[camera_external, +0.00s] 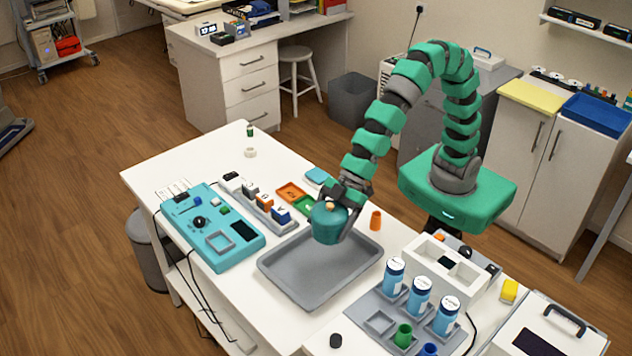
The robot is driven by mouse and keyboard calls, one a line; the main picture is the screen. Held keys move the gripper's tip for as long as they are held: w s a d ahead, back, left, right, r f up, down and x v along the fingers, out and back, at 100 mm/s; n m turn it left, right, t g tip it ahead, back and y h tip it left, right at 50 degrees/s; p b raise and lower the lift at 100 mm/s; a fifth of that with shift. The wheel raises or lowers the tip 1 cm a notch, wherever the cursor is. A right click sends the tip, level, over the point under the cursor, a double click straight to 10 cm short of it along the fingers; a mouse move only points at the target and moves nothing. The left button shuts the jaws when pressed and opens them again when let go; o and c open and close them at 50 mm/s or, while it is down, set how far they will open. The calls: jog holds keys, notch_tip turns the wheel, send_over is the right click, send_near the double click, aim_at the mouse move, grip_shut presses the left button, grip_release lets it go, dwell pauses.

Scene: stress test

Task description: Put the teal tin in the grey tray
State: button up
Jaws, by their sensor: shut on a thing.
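My gripper (335,212) reaches down from the upper right and is shut on the tin. The grey tray (290,287) is a shallow rectangle on the white table. The tin shows over the tray's far part, upright or nearly so. I cannot tell whether its bottom touches the tray floor. The rest of the tray is empty.
A teal device (207,228) stands left of the tray. An orange cup (376,220) stands right of it. Several blue-labelled bottles (418,297) stand in a grey rack at front right. Orange and green trays lie behind the tin.

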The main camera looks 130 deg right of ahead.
notch_tip(320, 180, down, 10)
jog(key=shift+b, duration=1.05)
jog(key=shift+r, duration=0.1)
